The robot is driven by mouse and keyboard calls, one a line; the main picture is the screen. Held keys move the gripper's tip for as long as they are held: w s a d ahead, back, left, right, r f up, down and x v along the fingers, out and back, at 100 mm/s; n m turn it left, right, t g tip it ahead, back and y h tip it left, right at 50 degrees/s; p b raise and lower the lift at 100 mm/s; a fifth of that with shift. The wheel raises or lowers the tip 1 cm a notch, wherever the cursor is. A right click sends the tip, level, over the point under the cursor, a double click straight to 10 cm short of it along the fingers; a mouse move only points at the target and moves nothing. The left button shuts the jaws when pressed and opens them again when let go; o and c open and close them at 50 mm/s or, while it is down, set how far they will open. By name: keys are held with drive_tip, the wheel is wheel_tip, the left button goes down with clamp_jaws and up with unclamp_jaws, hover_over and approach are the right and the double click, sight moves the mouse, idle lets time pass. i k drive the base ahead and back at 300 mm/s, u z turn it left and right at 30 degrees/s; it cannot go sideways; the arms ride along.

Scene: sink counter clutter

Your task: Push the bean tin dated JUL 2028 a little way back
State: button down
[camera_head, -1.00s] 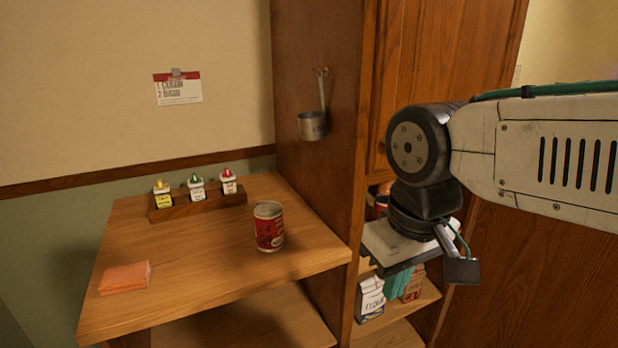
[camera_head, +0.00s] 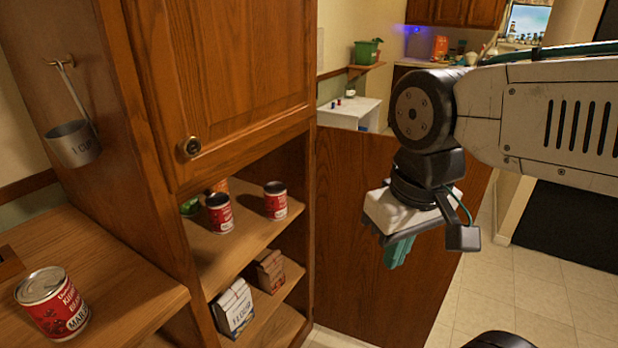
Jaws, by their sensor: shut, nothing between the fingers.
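Two red-labelled tins stand upright on the upper shelf of the open cabinet: a nearer one (camera_head: 220,215) and another (camera_head: 276,202) to its right. Their dates are too small to read. A third red tin (camera_head: 52,305) stands on the wooden counter at lower left; its label appears to read kidney beans, with a date starting MAR. No JUL 2028 date is legible on any tin. My gripper (camera_head: 393,262), with teal fingers pointing down, is shut and empty. It hangs right of the shelf tins in the picture, in front of the cabinet door, apart from every tin.
The open lower door (camera_head: 350,200) stands right of the shelves. Green and orange items sit partly hidden behind the nearer shelf tin. Boxes (camera_head: 236,308) and brown packets (camera_head: 269,270) are on the lower shelf. A measuring cup (camera_head: 73,143) hangs on the cabinet side.

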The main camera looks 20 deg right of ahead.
sight(218, 206)
drive_tip(key=z, duration=1.85)
drive_tip(key=i, duration=0.45)
drive_tip(key=u, duration=1.35)
